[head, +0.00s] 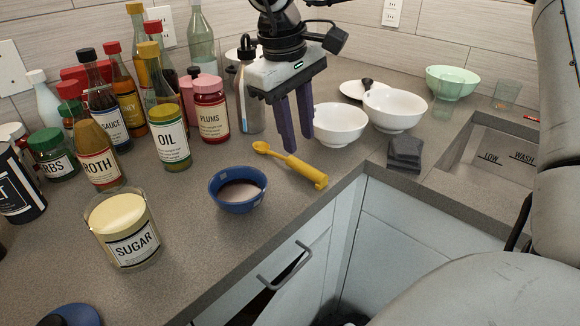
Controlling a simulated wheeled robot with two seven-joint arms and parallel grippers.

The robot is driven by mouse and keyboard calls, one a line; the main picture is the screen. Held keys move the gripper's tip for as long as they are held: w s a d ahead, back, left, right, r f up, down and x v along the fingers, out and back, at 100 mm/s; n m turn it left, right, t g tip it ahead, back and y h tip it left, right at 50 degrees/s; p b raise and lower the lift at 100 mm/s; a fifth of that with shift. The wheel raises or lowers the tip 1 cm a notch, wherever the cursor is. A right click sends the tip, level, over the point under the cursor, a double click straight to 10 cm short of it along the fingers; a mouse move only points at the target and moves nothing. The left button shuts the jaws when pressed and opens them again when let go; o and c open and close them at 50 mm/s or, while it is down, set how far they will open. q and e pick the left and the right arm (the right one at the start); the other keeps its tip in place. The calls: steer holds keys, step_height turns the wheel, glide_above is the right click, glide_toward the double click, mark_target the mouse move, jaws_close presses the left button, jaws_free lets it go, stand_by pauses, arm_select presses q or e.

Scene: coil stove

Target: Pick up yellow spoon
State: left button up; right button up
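The yellow spoon (293,166) lies on the grey counter, its bowl end toward the upper left and its thick handle end toward the lower right. It is near the counter's front edge, right of the blue bowl. My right gripper (298,144) points down above and just behind the spoon. Its two dark purple fingers are apart with nothing visible between them. The fingertips appear close to the spoon, but whether they touch it I cannot tell. My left gripper is not in view.
A blue bowl (238,189) and a sugar jar (130,231) stand left. Several bottles, including the oil bottle (170,140), and a plums jar (211,112) stand behind. White bowls (340,126) and dark folded cloths (404,153) are right, before the sink (490,160). A drawer below is ajar.

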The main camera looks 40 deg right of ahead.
mark_target(304, 165)
steer(key=f, duration=0.2)
steer(key=shift+s+d+f, duration=0.15)
steer(key=shift+d+f, duration=0.15)
steer(key=shift+w+d+f, duration=0.1)
steer(key=shift+d+f, duration=0.1)
steer(key=shift+f, duration=0.7)
steer(key=shift+w+d+f, duration=0.1)
steer(key=shift+d+f, duration=0.15)
steer(key=shift+f, duration=0.65)
steer(key=shift+d+f, duration=0.2)
steer(key=shift+f, duration=0.7)
jaws_close()
